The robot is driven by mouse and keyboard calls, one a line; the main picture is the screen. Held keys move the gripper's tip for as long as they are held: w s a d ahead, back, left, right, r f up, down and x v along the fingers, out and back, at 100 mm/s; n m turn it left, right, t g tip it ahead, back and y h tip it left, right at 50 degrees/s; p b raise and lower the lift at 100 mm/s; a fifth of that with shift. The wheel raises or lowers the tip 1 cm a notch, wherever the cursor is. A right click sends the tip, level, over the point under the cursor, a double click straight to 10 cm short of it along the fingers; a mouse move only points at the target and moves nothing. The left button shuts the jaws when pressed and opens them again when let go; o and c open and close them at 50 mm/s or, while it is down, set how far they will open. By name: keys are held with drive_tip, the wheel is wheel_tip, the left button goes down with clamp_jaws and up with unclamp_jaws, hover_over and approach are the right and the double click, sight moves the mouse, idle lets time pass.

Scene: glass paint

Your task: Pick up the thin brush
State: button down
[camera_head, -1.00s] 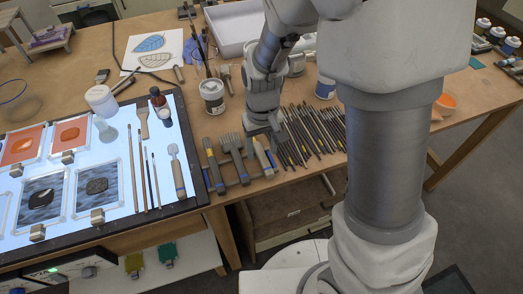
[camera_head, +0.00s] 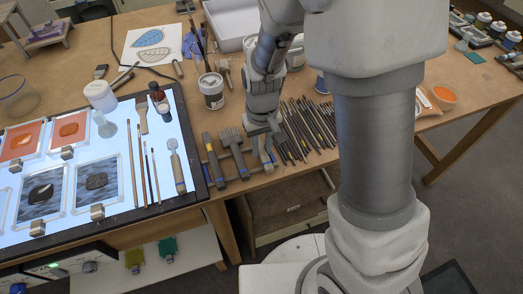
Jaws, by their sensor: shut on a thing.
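My gripper (camera_head: 264,132) points down at the left end of a row of thin brushes (camera_head: 310,130) lying on the wooden table. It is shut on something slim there. The fingers and wrist hide most of it; it appears to be a thin brush of this row, but I cannot tell which one. The held thing is at or just above table height. More thin brushes (camera_head: 145,172) lie apart on the light panel to the left.
Broad tools (camera_head: 232,150) lie on a rack close to the left of my gripper. A white jar (camera_head: 211,92) stands behind them. The lit panel (camera_head: 110,225) is at left. An orange bowl (camera_head: 444,95) sits at right, beyond my arm.

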sight(263, 153)
drive_tip(key=shift+r, duration=0.1)
drive_tip(key=shift+r, duration=0.45)
drive_tip(key=r, duration=0.3)
drive_tip(key=shift+s+d+r, duration=0.1)
drive_tip(key=shift+s+r, duration=0.25)
drive_tip(key=s+d+r, duration=0.2)
drive_tip(key=s+r, duration=0.4)
drive_tip(key=s, duration=0.4)
drive_tip(key=shift+s+d, duration=0.3)
drive_tip(key=shift+d, duration=0.1)
drive_tip(key=shift+r, duration=0.1)
